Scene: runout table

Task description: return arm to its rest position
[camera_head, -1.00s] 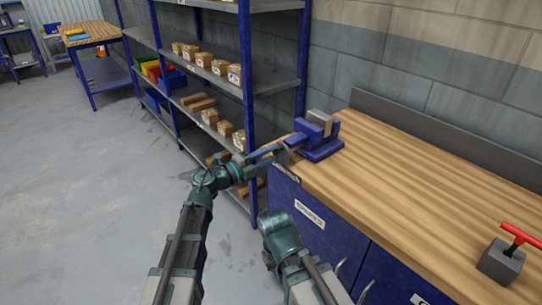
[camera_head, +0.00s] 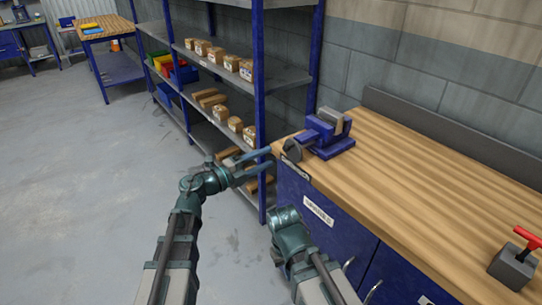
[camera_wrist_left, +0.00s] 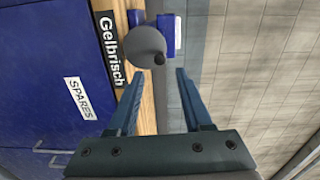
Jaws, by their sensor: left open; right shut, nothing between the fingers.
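My left gripper (camera_head: 264,160) is open and empty in the head view, just off the near left corner of the wooden workbench (camera_head: 400,165). Its two fingers also show spread apart in the left wrist view (camera_wrist_left: 155,85). The blue vise (camera_head: 325,138) stands on that corner, with its grey round front end (camera_head: 293,149) facing the gripper. In the left wrist view this round end (camera_wrist_left: 140,42) lies beyond the fingertips, apart from them. My right arm shows at the bottom middle of the head view, but its gripper does not show.
Blue shelving (camera_head: 257,70) with cardboard boxes stands behind my left gripper. A grey block with a red handle (camera_head: 512,265) sits on the bench at right. The blue cabinet front (camera_head: 325,235) is close to my right arm. The floor (camera_head: 80,190) at left is clear.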

